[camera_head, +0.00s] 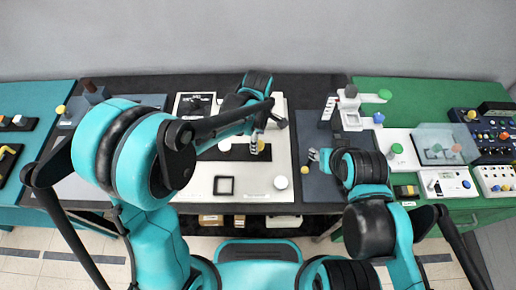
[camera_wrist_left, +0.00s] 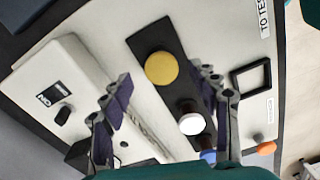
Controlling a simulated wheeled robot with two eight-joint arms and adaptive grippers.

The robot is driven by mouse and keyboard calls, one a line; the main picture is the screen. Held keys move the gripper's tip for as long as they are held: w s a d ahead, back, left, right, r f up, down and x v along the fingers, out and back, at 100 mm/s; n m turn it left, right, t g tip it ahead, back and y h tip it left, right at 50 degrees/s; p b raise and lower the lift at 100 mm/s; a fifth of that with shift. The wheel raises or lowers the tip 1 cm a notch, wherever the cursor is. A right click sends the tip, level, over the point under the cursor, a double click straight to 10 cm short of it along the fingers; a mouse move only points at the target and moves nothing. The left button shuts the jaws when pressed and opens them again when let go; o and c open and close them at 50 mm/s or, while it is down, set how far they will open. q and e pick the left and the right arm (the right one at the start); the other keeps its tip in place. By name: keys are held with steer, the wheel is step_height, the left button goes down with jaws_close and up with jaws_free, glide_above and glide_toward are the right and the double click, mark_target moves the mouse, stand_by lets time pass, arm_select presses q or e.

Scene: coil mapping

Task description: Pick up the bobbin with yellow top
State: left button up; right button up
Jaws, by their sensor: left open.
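The bobbin with the yellow top (camera_wrist_left: 161,68) stands on a black strip (camera_wrist_left: 146,42) in the left wrist view; its body is hidden under the top. It also shows in the head view (camera_head: 260,146), just below my left gripper (camera_head: 263,131). In the left wrist view my left gripper (camera_wrist_left: 163,91) is open. Its two purple-padded fingers lie either side of the line to the yellow top, with nothing visibly held. My right gripper (camera_head: 319,156) is over the dark mat to the right; its jaw opening is too small to judge.
On the same strip stand a white-topped bobbin (camera_wrist_left: 191,123) and a partly hidden blue one (camera_wrist_left: 208,157). A black square frame (camera_wrist_left: 251,77) lies beside the strip on the white board. A grey switch box (camera_wrist_left: 60,90) is on the other side. An orange piece (camera_wrist_left: 266,147) lies nearby.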

arm_select(q)
step_height(320, 180, down, 4)
steer(key=shift+s+r+b, duration=0.1)
steer(key=shift+b, duration=0.55)
steer(key=c, duration=1.3)
steer(key=shift+r, duration=0.1)
